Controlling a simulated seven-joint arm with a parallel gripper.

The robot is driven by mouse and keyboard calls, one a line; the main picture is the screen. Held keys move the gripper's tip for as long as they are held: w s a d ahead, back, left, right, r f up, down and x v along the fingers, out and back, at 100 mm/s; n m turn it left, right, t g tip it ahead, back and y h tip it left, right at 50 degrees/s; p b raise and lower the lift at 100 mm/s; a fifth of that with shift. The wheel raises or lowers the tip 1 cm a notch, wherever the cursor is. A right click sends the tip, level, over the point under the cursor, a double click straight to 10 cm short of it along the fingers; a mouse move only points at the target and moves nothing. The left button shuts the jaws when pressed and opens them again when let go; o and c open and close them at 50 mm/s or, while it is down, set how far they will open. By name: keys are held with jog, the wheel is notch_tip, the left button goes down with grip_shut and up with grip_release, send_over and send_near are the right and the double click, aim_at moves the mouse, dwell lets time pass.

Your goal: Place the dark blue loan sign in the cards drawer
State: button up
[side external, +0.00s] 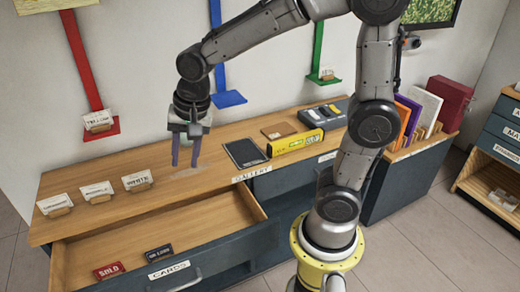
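The small dark sign with white lettering, which looks like the loan sign (159,253), lies in the open drawer labelled CARDS (215,210), close to its front wall. Its colour reads as nearly black here. A red SOLD sign (109,271) lies to its left in the same drawer. My gripper (185,160) points down above the wooden counter top, behind the drawer. Its two fingers are apart with nothing seen between them. It is well away from the sign.
Several white name cards in wooden holders (137,181) stand at the counter's left. A black tablet-like slab (244,153) and a yellow level (295,143) lie right of my gripper. Coloured wall strips end in small ledges (229,99) behind. The drawer's middle is bare.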

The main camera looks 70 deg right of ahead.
jog(key=s+d+r+n+t, duration=0.1)
jog(key=s+r+n, duration=0.1)
jog(key=s+n, duration=0.4)
jog(key=s+d+r+n+t, duration=0.1)
jog(key=s+n, duration=0.5)
jog(key=s, duration=0.4)
jog(key=shift+s+d+r+t, duration=0.25)
jog(key=shift+r+t, duration=0.05)
jog(key=shift+r, duration=0.05)
